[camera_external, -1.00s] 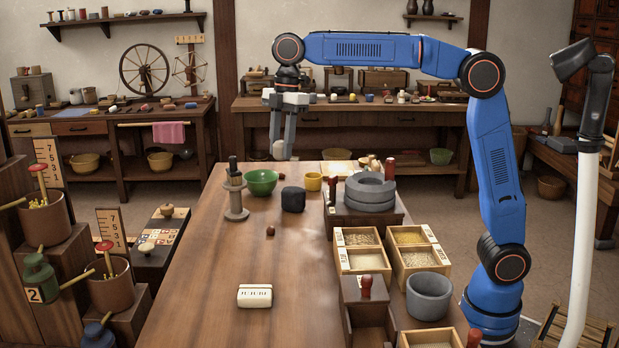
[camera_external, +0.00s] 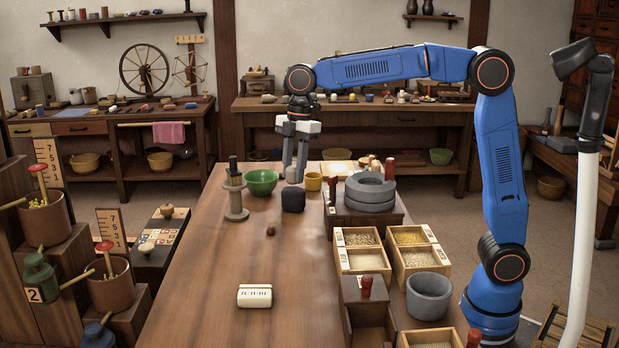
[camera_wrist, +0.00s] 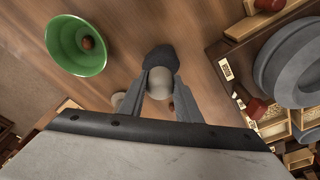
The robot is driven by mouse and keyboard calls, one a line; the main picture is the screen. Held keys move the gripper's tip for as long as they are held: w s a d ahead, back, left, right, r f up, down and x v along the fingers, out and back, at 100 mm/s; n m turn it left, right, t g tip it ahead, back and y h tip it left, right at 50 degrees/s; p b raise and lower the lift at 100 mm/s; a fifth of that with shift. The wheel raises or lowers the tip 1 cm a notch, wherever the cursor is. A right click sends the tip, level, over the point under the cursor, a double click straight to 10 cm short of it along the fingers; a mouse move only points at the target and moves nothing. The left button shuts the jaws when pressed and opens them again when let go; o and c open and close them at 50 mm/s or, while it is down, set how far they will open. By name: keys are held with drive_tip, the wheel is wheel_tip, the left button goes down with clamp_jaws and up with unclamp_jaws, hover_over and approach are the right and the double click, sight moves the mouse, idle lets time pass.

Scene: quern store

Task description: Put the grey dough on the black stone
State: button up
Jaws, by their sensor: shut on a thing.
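The grey dough (camera_wrist: 160,83) is a pale rounded lump between the fingertips of my gripper (camera_wrist: 160,90) in the wrist view. In the external view my gripper (camera_external: 294,176) points down and is shut on the dough (camera_external: 292,175), just above and behind the black stone. The black stone (camera_external: 293,200) is a dark block on the table. In the wrist view the stone (camera_wrist: 159,56) shows just beyond the dough, partly hidden by it and the fingertips. I cannot tell whether dough and stone touch.
A green bowl (camera_external: 260,182) stands left of the stone, with a brown ball inside in the wrist view. A yellow cup (camera_external: 313,182) stands close at the right. Grey ring stones (camera_external: 369,194) lie further right. The table's (camera_external: 210,260) near left is mostly clear.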

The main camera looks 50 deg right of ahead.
drive_tip(key=shift+f, duration=0.8)
drive_tip(key=shift+f, duration=0.15)
drive_tip(key=o, duration=1.1)
drive_tip(key=shift+c, duration=0.2)
wheel_tip(320, 180, up, 12)
drive_tip(key=d, duration=0.1)
drive_tip(key=shift+d, duration=0.4)
